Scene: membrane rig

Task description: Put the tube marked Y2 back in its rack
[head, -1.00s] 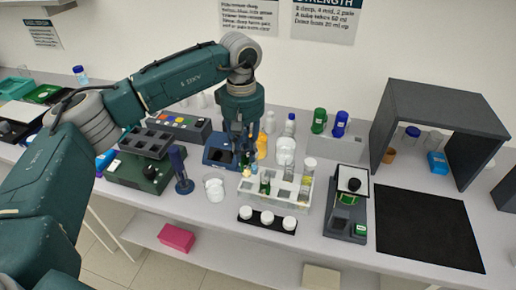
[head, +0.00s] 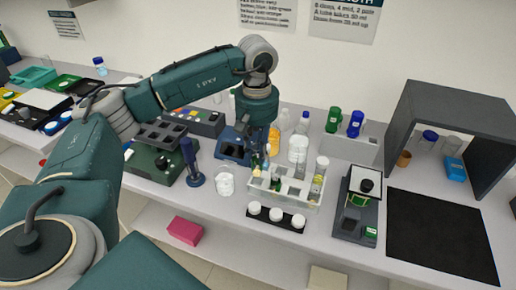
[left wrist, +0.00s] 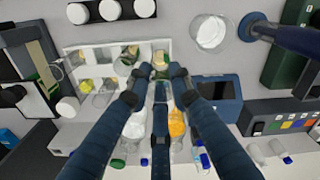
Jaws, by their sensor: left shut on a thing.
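My left gripper (head: 262,162) is shut at the left end of the pale, clear-walled tube rack (head: 283,200). In the left wrist view its fingertips (left wrist: 162,74) close around a glass tube (left wrist: 160,60) with a dark greenish content, at the corner of the rack (left wrist: 85,50). The fingers hide much of the tube. I cannot read its mark, nor tell how deep it sits in the rack. Another tube (head: 318,183) stands upright at the rack's right end. My right gripper is not in view.
A black strip with several white-capped jars (head: 277,215) lies in front of the rack. A glass beaker (head: 225,183) and a blue stand (head: 191,165) are to its left. A dark blue box (head: 232,149) is behind left. A scale-like device (head: 355,215) and black mat (head: 440,235) are right.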

